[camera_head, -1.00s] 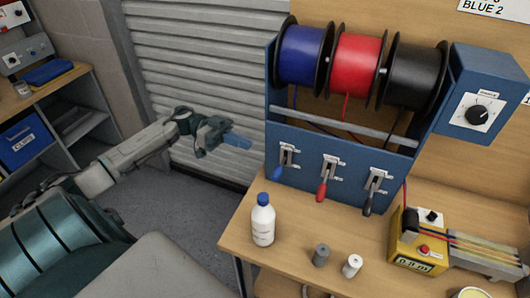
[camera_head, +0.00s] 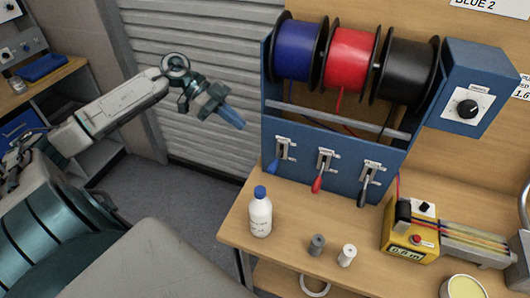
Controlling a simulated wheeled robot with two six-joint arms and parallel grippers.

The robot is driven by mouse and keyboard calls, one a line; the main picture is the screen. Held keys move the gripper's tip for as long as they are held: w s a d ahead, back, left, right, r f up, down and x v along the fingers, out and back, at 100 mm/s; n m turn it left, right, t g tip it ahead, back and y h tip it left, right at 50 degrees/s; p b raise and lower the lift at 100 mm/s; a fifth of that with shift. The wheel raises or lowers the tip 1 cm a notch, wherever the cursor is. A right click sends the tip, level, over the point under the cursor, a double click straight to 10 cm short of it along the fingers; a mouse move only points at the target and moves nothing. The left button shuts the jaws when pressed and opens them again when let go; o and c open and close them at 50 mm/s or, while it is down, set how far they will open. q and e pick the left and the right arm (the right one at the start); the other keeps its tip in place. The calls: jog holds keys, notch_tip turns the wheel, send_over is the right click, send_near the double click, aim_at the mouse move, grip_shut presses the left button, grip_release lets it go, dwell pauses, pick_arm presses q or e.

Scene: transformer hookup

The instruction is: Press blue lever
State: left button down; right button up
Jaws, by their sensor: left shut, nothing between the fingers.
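The blue lever (camera_head: 273,165) is the leftmost of three levers on the front of the blue spool rack (camera_head: 311,162). Its blue handle hangs downward. My left gripper (camera_head: 234,118) is shut and empty, with blue fingers pointing down and right. It is in the air left of the rack, in front of the shutter, apart from the blue lever. My right gripper does not show.
The red lever (camera_head: 317,184) and black lever (camera_head: 363,196) are to the right. A white bottle with a blue cap (camera_head: 260,215) stands below the blue lever. Grey (camera_head: 317,244) and white (camera_head: 347,255) small cylinders and a yellow device (camera_head: 408,240) are on the wooden bench.

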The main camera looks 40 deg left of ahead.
pick_arm(q)
jog(key=p, duration=0.3)
send_over(274, 164)
jog(key=a, duration=0.4)
notch_tip(274, 164, down, 4)
jog(key=f, duration=0.1)
jog(key=shift+s+d+f+p, duration=0.1)
jog(key=shift+d+f+p, duration=0.15)
jog(key=shift+f, duration=0.4)
jog(key=shift+d+f+p, duration=0.2)
jog(key=shift+f+p, duration=0.1)
jog(key=shift+f, duration=0.4)
jog(key=shift+s+d+f+p, duration=0.1)
jog(key=shift+d+f+p, duration=0.15)
jog(key=shift+f, duration=0.4)
jog(key=shift+f, duration=0.1)
jog(key=shift+s+f, duration=0.1)
jog(key=shift+f, duration=0.05)
jog(key=shift+f+m, duration=0.1)
jog(key=shift+m, duration=0.2)
jog(key=f+m+t+b, duration=0.2)
jog(key=f+t, duration=0.1)
jog(key=shift+s, duration=0.4)
